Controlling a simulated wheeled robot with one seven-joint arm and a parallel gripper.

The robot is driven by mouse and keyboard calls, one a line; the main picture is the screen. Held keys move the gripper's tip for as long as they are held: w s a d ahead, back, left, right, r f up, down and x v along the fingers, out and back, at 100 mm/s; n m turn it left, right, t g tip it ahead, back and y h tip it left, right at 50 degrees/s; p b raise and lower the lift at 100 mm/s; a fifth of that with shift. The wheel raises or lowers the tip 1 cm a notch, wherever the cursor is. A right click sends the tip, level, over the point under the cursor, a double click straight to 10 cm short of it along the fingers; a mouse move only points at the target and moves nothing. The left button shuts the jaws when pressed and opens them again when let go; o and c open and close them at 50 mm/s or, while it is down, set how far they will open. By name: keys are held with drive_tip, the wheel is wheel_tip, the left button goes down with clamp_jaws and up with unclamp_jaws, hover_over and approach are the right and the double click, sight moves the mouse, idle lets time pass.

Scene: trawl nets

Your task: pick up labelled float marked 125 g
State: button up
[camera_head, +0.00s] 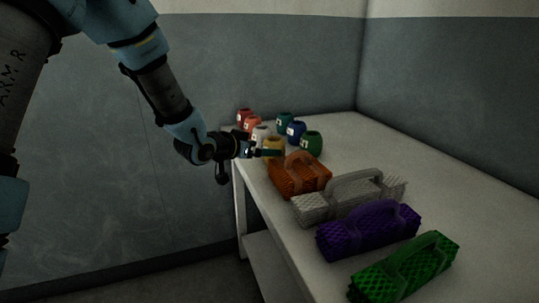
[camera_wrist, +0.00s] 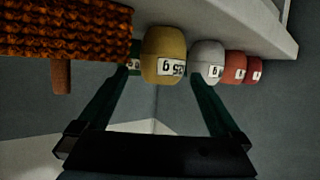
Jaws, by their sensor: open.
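Several labelled floats stand in two rows on the table. The yellow float (camera_head: 274,142) is at the near end of its row. In the wrist view, the yellow float (camera_wrist: 163,50) is upside down, with a white label only partly legible, seeming to end in "5 g". My gripper (camera_head: 268,153) is open, its tips close to the yellow float. In the wrist view the dark green fingers of my gripper (camera_wrist: 163,76) lie on either side of the yellow float, with nothing held. I cannot tell whether they touch it.
A grey float (camera_wrist: 207,56) and two red floats (camera_wrist: 235,66) stand beside the yellow one. Teal (camera_head: 284,122), blue (camera_head: 296,131) and green (camera_head: 312,143) floats form the other row. An orange net bundle (camera_head: 300,176) is close by; grey, purple and green bundles follow along the table (camera_head: 450,185).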

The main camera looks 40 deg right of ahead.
drive_tip(key=p+x, duration=0.1)
drive_tip(key=x, duration=0.6)
drive_tip(key=shift+w+d+f, duration=0.25)
drive_tip(key=shift+f, duration=0.05)
drive_tip(key=c, duration=1.1)
